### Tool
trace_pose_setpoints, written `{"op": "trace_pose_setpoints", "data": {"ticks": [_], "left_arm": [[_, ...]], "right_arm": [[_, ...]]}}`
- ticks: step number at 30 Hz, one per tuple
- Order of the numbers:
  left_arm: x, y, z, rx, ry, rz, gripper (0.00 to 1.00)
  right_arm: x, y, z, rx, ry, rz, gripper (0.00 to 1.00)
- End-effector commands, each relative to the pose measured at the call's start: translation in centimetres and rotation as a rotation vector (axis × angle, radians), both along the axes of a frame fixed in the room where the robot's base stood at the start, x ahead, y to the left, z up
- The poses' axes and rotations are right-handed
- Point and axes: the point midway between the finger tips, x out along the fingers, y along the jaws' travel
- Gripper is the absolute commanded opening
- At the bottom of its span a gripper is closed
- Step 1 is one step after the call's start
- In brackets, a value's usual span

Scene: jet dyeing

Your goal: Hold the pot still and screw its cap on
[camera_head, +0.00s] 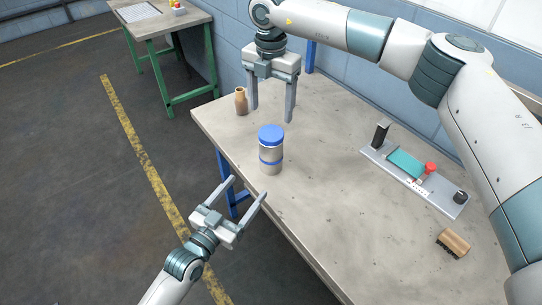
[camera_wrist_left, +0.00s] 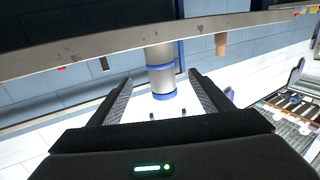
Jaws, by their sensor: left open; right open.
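The pot (camera_head: 271,167) stands upright near the table's left edge, grey with a blue band. Its blue cap (camera_head: 271,134) sits on top; I cannot tell how tightly. My right gripper (camera_head: 271,112) is open and empty, pointing down above and behind the cap. My left gripper (camera_head: 248,188) is open and empty off the table's front-left edge, its fingers pointing toward the pot. In the left wrist view, which looks upside down, the pot (camera_wrist_left: 159,54) and blue cap (camera_wrist_left: 164,95) appear between my open fingers, beyond the tips.
A small brown bottle (camera_head: 241,102) stands behind the pot on the left. A grey fixture plate (camera_head: 440,199) with a teal pad and red knob lies at the right, with a wooden brush (camera_head: 453,242) nearer. The table (camera_head: 320,190) between is clear.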

Motion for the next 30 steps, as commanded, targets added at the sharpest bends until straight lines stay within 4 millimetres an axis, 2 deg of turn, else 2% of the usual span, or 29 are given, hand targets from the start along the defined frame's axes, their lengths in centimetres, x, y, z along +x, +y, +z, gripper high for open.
{"op": "trace_pose_setpoints", "data": {"ticks": [21,30], "left_arm": [[10.0,-5.8,0.1,0.000,0.000,0.000,0.72],[12.6,-7.4,0.0,0.000,0.000,-0.001,0.72]], "right_arm": [[0.0,0.0,0.0,0.000,0.000,0.000,0.70],[0.0,0.0,0.0,0.000,0.000,0.000,0.70]]}}
